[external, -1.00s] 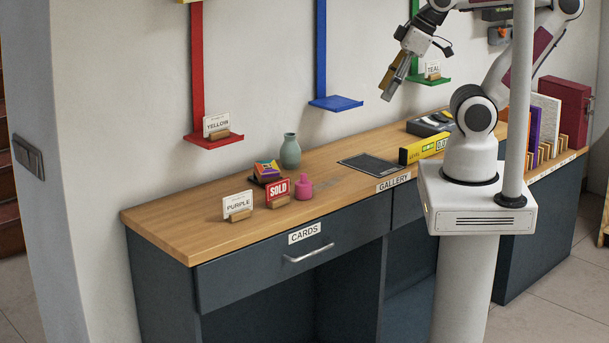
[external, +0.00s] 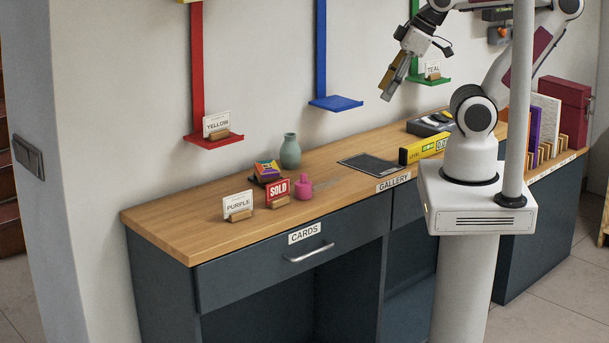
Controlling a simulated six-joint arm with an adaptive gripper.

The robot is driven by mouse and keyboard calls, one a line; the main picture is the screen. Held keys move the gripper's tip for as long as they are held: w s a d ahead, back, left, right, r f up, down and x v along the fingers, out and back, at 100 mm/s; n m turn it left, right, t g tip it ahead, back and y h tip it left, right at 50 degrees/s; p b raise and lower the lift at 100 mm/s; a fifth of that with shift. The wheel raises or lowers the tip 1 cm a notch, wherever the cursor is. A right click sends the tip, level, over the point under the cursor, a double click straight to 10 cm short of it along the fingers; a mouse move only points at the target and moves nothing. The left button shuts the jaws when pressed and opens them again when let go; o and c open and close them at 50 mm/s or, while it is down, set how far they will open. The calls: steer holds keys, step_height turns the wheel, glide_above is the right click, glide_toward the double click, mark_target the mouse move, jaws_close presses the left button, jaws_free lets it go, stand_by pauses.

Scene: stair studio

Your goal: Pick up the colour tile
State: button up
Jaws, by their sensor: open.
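A small multicoloured piece (external: 267,168), which looks like the colour tile, rests on a dark holder on the wooden counter (external: 180,222). It is behind the red SOLD sign and left of the green vase. The sign hides part of its base. My gripper (external: 387,92) is open and points down and left in the air, high above the counter and well to the right of the tile. I see nothing between its fingers, though they are small in this view.
The SOLD sign (external: 278,192), pink bottle (external: 304,188), green vase (external: 290,151) and PURPLE card (external: 238,206) crowd around the tile. A dark mat (external: 371,163) and yellow level (external: 423,148) lie rightward. Red (external: 213,140) and blue (external: 336,103) wall shelves jut out above the counter.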

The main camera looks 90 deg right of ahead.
stand_by(0.4)
steer(key=shift+c, duration=1.1)
